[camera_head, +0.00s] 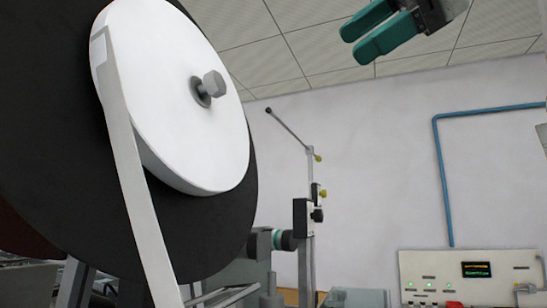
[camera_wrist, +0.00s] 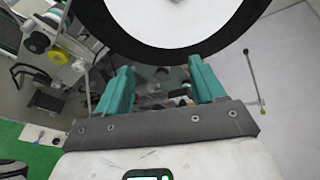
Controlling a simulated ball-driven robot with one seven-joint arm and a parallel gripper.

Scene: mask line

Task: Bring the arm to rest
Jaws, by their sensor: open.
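My gripper (camera_head: 366,36) shows at the top right of the head view, high up in front of the ceiling and wall. Its teal fingers stand apart with nothing between them. In the wrist view my gripper (camera_wrist: 161,84) also shows both teal fingers spread, with an empty gap. Machine parts show through the gap, behind the fingers. In the head view no thing touches the fingers. The rest of the arm is mostly out of the picture.
A large white roll (camera_head: 175,125) on a black disc (camera_head: 222,215) fills the left of the head view; the disc (camera_wrist: 205,57) is beyond the fingers in the wrist view. A thin post (camera_head: 310,180) stands mid-picture. A control panel (camera_head: 430,266) is lower right, under a blue pipe (camera_head: 441,180).

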